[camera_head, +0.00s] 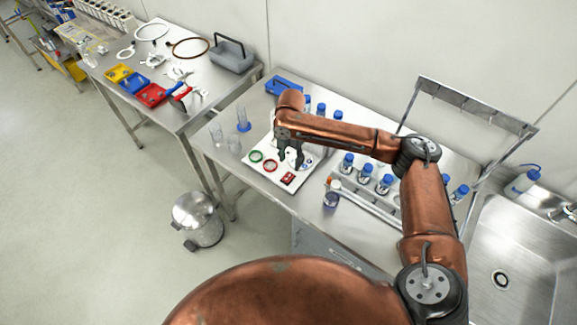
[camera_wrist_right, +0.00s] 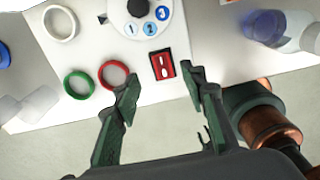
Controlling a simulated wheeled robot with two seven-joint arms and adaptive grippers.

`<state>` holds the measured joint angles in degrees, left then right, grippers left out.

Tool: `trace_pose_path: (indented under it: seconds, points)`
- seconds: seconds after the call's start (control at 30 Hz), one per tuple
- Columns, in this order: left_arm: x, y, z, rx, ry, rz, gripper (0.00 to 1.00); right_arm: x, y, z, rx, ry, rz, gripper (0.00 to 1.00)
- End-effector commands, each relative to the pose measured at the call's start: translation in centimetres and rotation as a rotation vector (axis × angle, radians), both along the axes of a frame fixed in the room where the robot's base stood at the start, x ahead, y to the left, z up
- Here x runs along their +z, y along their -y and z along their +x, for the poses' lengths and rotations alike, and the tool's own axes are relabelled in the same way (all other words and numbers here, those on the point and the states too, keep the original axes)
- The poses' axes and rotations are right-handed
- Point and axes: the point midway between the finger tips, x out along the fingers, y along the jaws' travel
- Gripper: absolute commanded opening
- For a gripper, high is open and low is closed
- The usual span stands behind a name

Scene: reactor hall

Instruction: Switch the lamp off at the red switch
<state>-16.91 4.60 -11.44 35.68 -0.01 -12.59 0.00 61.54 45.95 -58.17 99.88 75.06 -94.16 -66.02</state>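The red switch (camera_head: 288,178) sits on a white panel (camera_head: 258,172) on the steel table. My right gripper (camera_head: 290,162) hangs over the panel, near the switch. In its wrist view the right gripper (camera_wrist_right: 163,78) has its fingers apart with nothing between them. I cannot tell its height above the panel. My left gripper is not in view. I cannot make out a lamp.
The panel also carries a green ring (camera_wrist_right: 79,84), a red ring (camera_wrist_right: 113,73), a white ring (camera_wrist_right: 60,23) and a numbered dial (camera_wrist_right: 139,8). Blue-capped bottles (camera_head: 365,172) stand right of it, glassware (camera_head: 216,132) left. A sink (camera_head: 515,250) is at far right.

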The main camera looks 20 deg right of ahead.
Motion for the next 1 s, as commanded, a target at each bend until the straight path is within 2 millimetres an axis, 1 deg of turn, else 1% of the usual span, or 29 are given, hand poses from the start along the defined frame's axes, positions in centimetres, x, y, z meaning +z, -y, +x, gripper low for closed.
trace_pose_path:
  seconds: [0.13,0.3,0.5,0.67,0.9,1.0]
  points:
    - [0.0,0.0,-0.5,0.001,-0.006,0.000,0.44,-1.4,0.1,0.0,0.003,-0.005,-0.003,0.39]
    - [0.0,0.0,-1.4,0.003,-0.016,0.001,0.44,-4.1,0.2,0.0,0.001,-0.004,-0.003,0.39]
    - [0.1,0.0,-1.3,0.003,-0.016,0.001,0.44,-6.7,0.1,0.0,0.002,-0.003,-0.003,0.39]
    - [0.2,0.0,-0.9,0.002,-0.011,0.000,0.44,-7.5,0.1,0.0,0.002,0.000,-0.003,0.39]
    - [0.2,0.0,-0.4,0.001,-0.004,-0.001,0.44,-7.6,0.1,0.0,0.002,0.000,-0.003,0.39]
    - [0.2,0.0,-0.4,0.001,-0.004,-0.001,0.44,-7.6,0.1,0.0,0.002,0.000,-0.003,0.33]
